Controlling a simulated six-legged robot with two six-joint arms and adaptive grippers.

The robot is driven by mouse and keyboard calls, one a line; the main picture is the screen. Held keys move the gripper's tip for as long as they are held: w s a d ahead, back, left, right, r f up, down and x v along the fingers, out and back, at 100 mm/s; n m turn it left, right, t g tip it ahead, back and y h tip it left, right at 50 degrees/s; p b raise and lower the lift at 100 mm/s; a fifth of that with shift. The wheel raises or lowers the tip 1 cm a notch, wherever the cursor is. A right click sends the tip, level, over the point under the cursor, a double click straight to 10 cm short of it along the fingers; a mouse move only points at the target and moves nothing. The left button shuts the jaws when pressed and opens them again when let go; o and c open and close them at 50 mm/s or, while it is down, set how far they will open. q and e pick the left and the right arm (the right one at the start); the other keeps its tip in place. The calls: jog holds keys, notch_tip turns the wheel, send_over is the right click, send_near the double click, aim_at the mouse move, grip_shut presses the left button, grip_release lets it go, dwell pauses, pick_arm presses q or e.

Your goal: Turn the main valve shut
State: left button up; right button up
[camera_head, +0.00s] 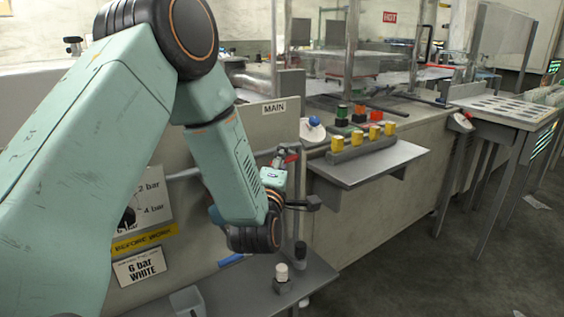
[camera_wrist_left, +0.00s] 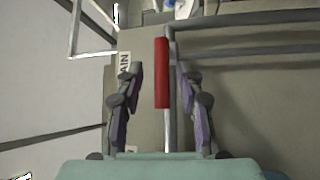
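The main valve's red lever (camera_wrist_left: 162,72) lies lengthwise between my left gripper's fingers in the left wrist view. It also shows in the head view as a small red handle (camera_head: 291,158) on grey pipework, below and right of the MAIN sign (camera_head: 274,107). My left gripper (camera_wrist_left: 160,67) is open, with one finger on each side of the lever and visible gaps to both. In the head view the left gripper (camera_head: 281,155) points up toward the lever, partly hidden by its own wrist. My right gripper is not in view.
A shelf (camera_head: 370,163) with several yellow-topped items stands right of the valve. A lower grey ledge (camera_head: 260,287) holds a white-capped bottle (camera_head: 282,279). A grey pipe (camera_wrist_left: 250,47) runs right from the valve. Pressure signs (camera_head: 140,267) hang on the panel.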

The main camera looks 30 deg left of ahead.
pick_arm(q)
jog(key=shift+w+d+f, duration=0.15)
jog(key=shift+w, duration=0.2)
jog(key=shift+s, duration=0.25)
jog(key=c, duration=0.3)
jog(key=shift+w, duration=0.15)
grip_shut()
